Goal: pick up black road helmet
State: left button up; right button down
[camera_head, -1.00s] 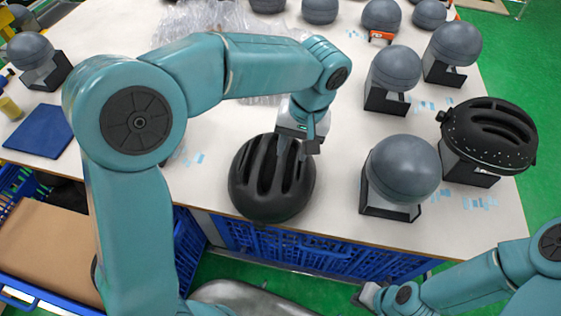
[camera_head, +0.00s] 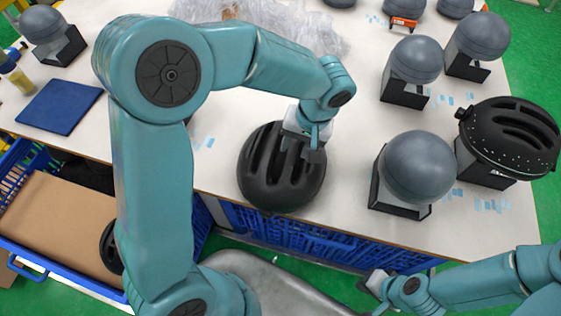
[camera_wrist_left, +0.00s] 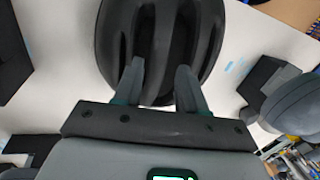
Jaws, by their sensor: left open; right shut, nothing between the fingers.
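The black road helmet (camera_head: 270,178) sits on the white table near its front edge, vents facing up. In the left wrist view the helmet (camera_wrist_left: 160,40) fills the top middle. My left gripper (camera_head: 305,148) is open at the helmet's upper right side. In the left wrist view its two fingers (camera_wrist_left: 160,85) are spread and overlap the helmet's near edge. I cannot tell whether they touch it. My right gripper (camera_head: 374,285) is low in front of the table, shut and empty, away from the helmet.
A grey head form (camera_head: 418,168) stands right of the helmet. A speckled black helmet (camera_head: 510,135) rests on a stand at the far right. More head forms (camera_head: 415,62) stand behind. Clear plastic wrap (camera_head: 290,30) lies at the back. Blue crates (camera_head: 300,240) sit under the table edge.

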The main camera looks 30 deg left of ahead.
aim_at(292, 153)
pick_arm(q)
jog(key=x, duration=0.3)
jog(key=p+x, duration=0.1)
jog(key=x, duration=0.1)
jog(key=shift+w, duration=0.35)
jog(key=shift+s+a+f, duration=0.1)
jog(key=shift+s, duration=0.05)
grip_shut()
